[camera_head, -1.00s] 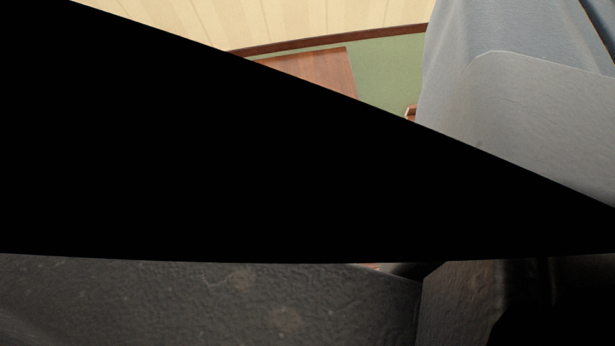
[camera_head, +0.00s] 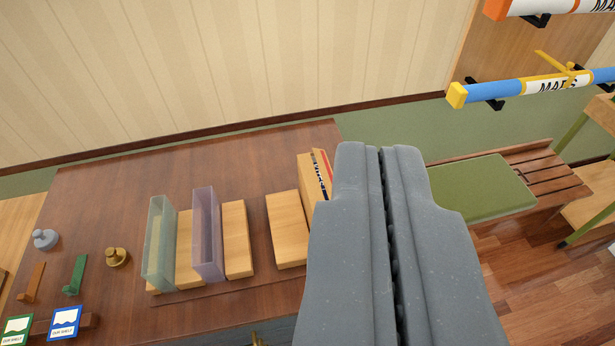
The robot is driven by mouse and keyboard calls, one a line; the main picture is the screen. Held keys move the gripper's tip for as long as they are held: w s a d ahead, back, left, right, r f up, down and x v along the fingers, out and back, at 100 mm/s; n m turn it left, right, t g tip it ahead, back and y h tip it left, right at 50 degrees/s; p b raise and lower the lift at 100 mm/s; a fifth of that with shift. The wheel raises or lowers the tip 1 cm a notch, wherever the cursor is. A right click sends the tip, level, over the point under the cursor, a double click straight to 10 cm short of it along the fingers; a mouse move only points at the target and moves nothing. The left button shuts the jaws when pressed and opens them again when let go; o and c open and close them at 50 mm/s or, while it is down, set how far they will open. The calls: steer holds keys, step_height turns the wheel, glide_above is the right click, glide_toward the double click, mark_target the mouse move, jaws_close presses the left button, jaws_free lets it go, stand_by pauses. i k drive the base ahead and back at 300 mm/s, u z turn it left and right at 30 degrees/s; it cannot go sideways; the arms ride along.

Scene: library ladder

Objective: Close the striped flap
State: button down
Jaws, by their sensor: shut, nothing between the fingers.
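My gripper (camera_head: 379,155) fills the lower middle of the view, seen from behind. Its two grey fingers lie together with only a thin dark seam between them, and nothing is held. No flap with clear stripes can be made out. A small cardboard box (camera_head: 309,176) with a red-edged, lettered side stands on the brown table, just left of the fingertips. My gripper hides part of this box, and I cannot tell whether the striped flap belongs to it.
The brown table (camera_head: 110,205) holds a clear greenish bin (camera_head: 160,243), a purple bin (camera_head: 207,235), wooden blocks (camera_head: 287,230) and a brass weight (camera_head: 117,257). A bench with a green cushion (camera_head: 484,187) stands right. Map tubes (camera_head: 510,88) hang on the wall.

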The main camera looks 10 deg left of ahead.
mark_target(325, 170)
steer(key=u, duration=0.05)
steer(key=i, duration=1)
